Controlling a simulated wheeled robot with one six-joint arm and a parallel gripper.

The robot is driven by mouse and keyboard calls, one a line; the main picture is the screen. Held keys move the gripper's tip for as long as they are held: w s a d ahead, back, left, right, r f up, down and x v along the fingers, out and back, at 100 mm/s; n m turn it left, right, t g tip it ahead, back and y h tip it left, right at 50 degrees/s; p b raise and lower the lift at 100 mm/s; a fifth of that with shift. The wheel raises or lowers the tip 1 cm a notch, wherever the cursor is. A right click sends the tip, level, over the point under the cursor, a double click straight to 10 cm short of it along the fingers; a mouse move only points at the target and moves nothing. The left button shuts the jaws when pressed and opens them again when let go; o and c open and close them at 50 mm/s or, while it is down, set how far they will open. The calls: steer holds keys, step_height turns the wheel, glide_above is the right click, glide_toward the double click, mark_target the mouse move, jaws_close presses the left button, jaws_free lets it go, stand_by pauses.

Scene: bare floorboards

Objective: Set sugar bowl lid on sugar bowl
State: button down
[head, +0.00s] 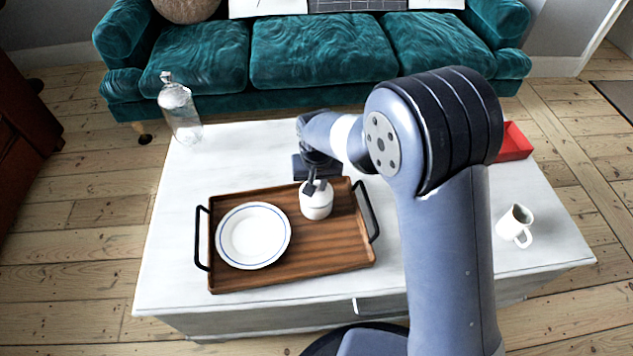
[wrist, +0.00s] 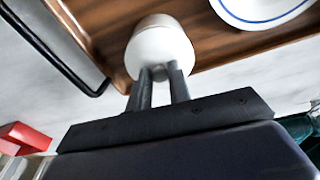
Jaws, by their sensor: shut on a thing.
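The white sugar bowl (head: 317,209) stands upright on the wooden tray (head: 290,279), right of the plate. The white sugar bowl lid (head: 318,187) is at the bowl's top; it also shows in the wrist view (wrist: 160,52). My gripper (head: 311,186) reaches down from behind the bowl. In the wrist view its two fingers (wrist: 160,72) are shut on the small knob of the lid. The lid appears in line with the bowl's mouth. I cannot tell whether it rests fully on the rim, as the fingers and lid hide the seam.
A white plate with a blue ring (head: 254,236) lies left on the tray. The tray has black handles (head: 201,240). A teal sofa (head: 310,50) is behind.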

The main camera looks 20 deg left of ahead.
mark_target(317, 195)
steer(key=shift+f, duration=0.5)
steer(key=c, duration=1.6)
jaws_free()
steer(key=shift+r, duration=0.1)
steer(key=r+p, duration=0.2)
steer(key=r, duration=0.1)
steer(key=r+p, duration=0.3)
steer(key=r, duration=0.1)
steer(key=s+r+p, duration=0.1)
steer(key=r+p, duration=0.1)
steer(key=r, duration=0.1)
steer(key=shift+s+d+r, duration=0.1)
steer(key=shift+d+r, duration=0.2)
steer(key=shift+r, duration=0.1)
steer(key=shift+f, duration=0.15)
steer(key=f+b, duration=0.2)
steer(key=f, duration=0.1)
steer(key=f+b, duration=0.2)
steer(key=f, duration=0.1)
steer(key=w+f+b, duration=0.1)
steer(key=f+b, duration=0.1)
steer(key=f, duration=0.1)
steer(key=shift+a+f, duration=0.15)
steer(key=shift+a, duration=0.15)
steer(key=shift+r, duration=0.2)
